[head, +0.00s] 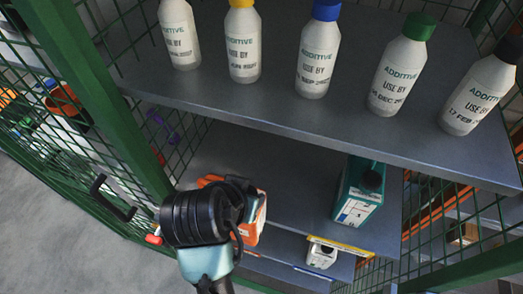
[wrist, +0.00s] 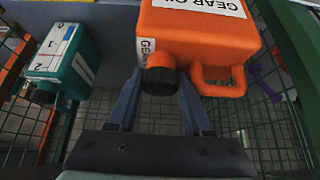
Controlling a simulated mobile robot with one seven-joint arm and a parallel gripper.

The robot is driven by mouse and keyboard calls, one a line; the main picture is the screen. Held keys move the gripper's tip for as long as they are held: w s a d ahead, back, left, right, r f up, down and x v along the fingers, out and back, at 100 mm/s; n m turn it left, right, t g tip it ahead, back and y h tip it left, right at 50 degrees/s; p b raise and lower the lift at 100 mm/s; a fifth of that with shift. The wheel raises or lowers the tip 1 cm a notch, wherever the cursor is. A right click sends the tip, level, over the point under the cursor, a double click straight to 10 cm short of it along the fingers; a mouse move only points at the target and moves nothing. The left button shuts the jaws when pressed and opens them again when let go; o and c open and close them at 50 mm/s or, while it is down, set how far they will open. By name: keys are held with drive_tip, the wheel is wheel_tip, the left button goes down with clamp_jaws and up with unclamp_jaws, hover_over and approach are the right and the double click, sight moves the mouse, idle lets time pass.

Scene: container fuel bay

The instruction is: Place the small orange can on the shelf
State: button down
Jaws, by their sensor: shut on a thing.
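The small orange can (wrist: 195,45) has a white gear oil label and a loop handle. Its black cap (wrist: 159,80) points toward my gripper (wrist: 158,92), whose fingers are shut around the cap and neck. In the head view the can (head: 250,240) shows only in part, behind my wrist, and my fingers are mostly hidden. It is at the left part of the grey middle shelf (head: 285,165). I cannot tell whether its base touches the shelf.
A teal can (head: 358,195) stands on the middle shelf at right, also in the wrist view (wrist: 65,60). Several additive bottles line the upper shelf (head: 270,105). A white container (head: 321,254) sits lower. A green post (head: 95,85) and mesh bound the left side.

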drive_tip(key=w+d+p, duration=0.3)
drive_tip(key=w, duration=0.6)
drive_tip(key=shift+d+f+p, duration=0.15)
drive_tip(key=shift+d+p, duration=0.2)
drive_tip(key=shift+p, duration=0.05)
drive_tip(key=shift+f, duration=0.15)
drive_tip(key=shift+c, duration=1.6)
unclamp_jaws()
drive_tip(key=shift+f, duration=0.1)
